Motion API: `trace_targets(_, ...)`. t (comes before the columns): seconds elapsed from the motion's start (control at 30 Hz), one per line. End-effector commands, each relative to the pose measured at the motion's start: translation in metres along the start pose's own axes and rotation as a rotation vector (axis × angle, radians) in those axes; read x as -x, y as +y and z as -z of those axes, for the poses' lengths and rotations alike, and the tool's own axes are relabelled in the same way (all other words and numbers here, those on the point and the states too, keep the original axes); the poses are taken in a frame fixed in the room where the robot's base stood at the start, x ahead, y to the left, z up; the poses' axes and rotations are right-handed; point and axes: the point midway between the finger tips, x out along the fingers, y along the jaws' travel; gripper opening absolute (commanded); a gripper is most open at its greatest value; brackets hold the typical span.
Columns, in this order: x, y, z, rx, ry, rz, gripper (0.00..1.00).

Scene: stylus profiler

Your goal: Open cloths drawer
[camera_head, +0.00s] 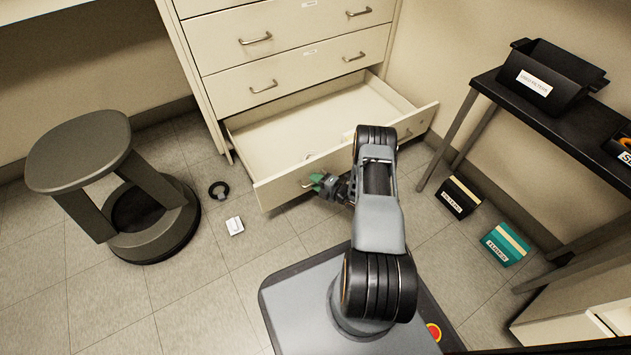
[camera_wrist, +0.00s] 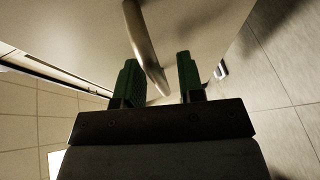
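The bottom drawer (camera_head: 275,192) of the beige cabinet (camera_head: 222,62) is pulled well out, and its pale interior shows. I cannot read a label on its front, so I cannot tell whether it is the cloths drawer. My gripper (camera_head: 321,183), with green fingers, is at this drawer's front by its handle. In the wrist view the curved metal handle (camera_wrist: 143,45) runs between the two fingers of my gripper (camera_wrist: 158,60). The fingers are apart, with gaps to the handle, so they do not clamp it. My arm hides part of the drawer's right side.
The drawers above are closed. A grey stool (camera_head: 80,152) stands left. A black ring (camera_head: 219,188) and a small white item (camera_head: 235,226) lie on the floor. A black table (camera_head: 560,125) with a bin (camera_head: 545,75) stands right, with a black box (camera_head: 459,197) and a green box (camera_head: 505,245) below.

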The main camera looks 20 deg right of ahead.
Motion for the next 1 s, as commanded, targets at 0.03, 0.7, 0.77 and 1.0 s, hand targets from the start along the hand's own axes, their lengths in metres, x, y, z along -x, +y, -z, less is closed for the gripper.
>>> trace_targets(0.03,-0.0001,0.0,0.0001,0.0,0.0,0.0,0.35)
trace_targets(0.7,0.0012,-0.0001,-0.0016,-0.001,-0.003,0.0,0.0)
trace_targets(0.77,0.0012,0.0,-0.0017,-0.001,-0.003,0.0,0.0)
trace_targets(1.0,0.0027,0.0,-0.0008,-0.001,-0.004,0.0,0.0)
